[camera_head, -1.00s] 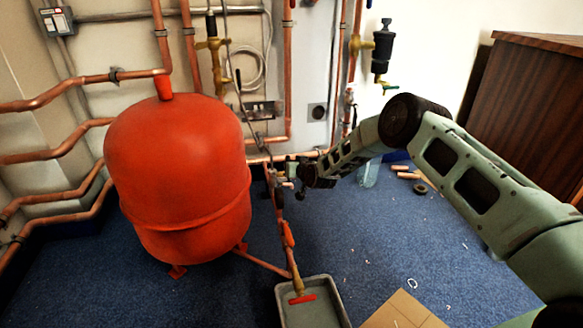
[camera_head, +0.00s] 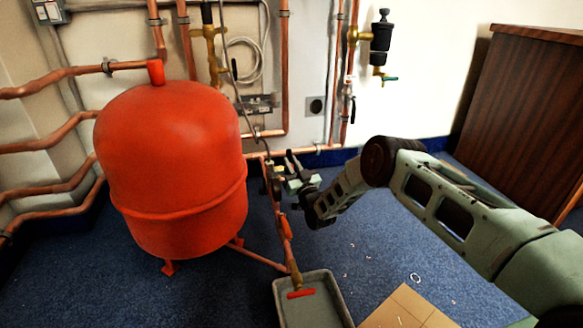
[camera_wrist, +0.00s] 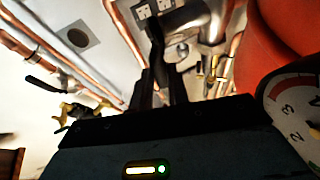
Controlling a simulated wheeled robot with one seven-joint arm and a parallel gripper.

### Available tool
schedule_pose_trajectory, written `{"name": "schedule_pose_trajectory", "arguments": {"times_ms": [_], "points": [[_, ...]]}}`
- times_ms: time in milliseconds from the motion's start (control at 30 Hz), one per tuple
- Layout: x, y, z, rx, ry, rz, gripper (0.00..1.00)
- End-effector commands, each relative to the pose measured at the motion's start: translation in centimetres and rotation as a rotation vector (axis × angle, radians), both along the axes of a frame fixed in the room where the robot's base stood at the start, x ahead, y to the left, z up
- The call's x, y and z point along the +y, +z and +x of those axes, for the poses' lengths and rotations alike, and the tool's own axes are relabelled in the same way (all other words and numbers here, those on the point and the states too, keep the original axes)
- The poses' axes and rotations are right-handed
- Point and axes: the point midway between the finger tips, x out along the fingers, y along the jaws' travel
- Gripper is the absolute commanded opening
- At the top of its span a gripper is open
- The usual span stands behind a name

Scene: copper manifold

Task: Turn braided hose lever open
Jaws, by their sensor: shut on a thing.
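The thin grey braided hose (camera_head: 231,72) hangs down the wall to the right of the red tank and meets the pipework near my gripper. My gripper (camera_head: 281,173) is low beside the vertical copper pipe, right of the tank. In the wrist view, the black fingers of my gripper (camera_wrist: 163,78) are closed around a dark, narrow piece, which looks like the hose lever (camera_wrist: 155,35). A shiny metal fitting (camera_wrist: 182,48) lies just behind it. The fingers hide much of the lever, so its exact angle cannot be told.
The red tank (camera_head: 170,165) stands close on the left, and a dial gauge (camera_wrist: 298,110) is near my wrist. A grey tray (camera_head: 340,293) with a red-handled drain valve (camera_head: 300,293) above it is below.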

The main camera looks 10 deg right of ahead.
Motion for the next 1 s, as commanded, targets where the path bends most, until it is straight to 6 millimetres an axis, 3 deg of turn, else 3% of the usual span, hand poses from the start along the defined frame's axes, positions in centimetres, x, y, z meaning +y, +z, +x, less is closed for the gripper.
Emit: {"name": "schedule_pose_trajectory", "arguments": {"times_ms": [633, 667, 700, 1000], "points": [[0.06, -0.13, -0.20, -0.047, 0.001, -0.001, 0.00], [0.06, -0.13, -0.20, -0.047, 0.001, -0.001, 0.25], [0.06, -0.13, -0.20, -0.047, 0.001, -0.001, 0.36], [0.00, -0.12, -0.24, -0.046, 0.000, -0.001, 0.39]]}}
